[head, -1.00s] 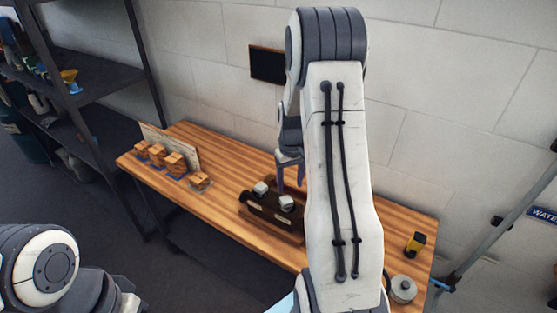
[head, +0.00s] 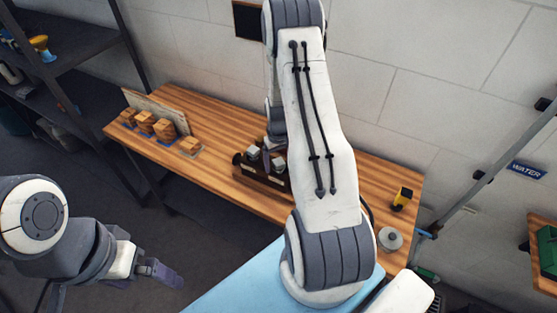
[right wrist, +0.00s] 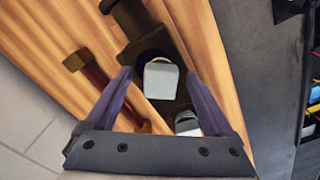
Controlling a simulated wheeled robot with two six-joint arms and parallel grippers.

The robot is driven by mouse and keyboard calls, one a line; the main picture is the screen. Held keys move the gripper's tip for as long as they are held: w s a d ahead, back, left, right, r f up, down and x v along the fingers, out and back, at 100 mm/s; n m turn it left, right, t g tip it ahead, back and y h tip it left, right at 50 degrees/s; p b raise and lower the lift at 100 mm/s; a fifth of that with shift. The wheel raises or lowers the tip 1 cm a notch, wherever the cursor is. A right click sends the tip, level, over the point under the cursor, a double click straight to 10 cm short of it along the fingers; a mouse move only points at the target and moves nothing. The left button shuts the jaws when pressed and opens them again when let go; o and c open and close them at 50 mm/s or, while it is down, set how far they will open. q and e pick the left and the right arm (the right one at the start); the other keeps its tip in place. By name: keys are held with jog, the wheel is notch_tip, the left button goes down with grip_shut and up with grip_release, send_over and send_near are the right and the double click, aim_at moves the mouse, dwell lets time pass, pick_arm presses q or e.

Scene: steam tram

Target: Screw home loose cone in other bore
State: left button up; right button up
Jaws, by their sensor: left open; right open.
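A dark brown fixture block (head: 262,176) stands on the wooden workbench, with two grey square-headed cones on top, a left one (head: 252,152) and a right one (head: 279,163). In the right wrist view one cone (right wrist: 161,80) sits at a dark round bore, between the fingers of my open right gripper (right wrist: 158,74). The fingers appear apart from it. The other cone (right wrist: 187,122) is lower in that view, beside the right finger. I cannot tell which cone is loose. In the head view my right arm largely hides its gripper. My left gripper (head: 166,273) is open and empty, low in front of the bench.
Wooden blocks (head: 163,129) stand at the bench's left end before a pale board (head: 155,112). A hammer-like tool (right wrist: 92,72) lies near the fixture. A yellow-black item (head: 402,198) and a round metal pot (head: 390,239) stand at the right end. Dark shelves (head: 70,80) are left.

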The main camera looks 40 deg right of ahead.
jog(key=shift+f, duration=0.1)
grip_shut()
jog(key=shift+m, duration=2)
jog(key=shift+m, duration=0.4)
jog(key=m, duration=0.3)
jog(key=shift+d+b, duration=0.1)
jog(key=shift+b, duration=0.25)
jog(key=shift+m, duration=0.3)
jog(key=shift+m, duration=1)
grip_release()
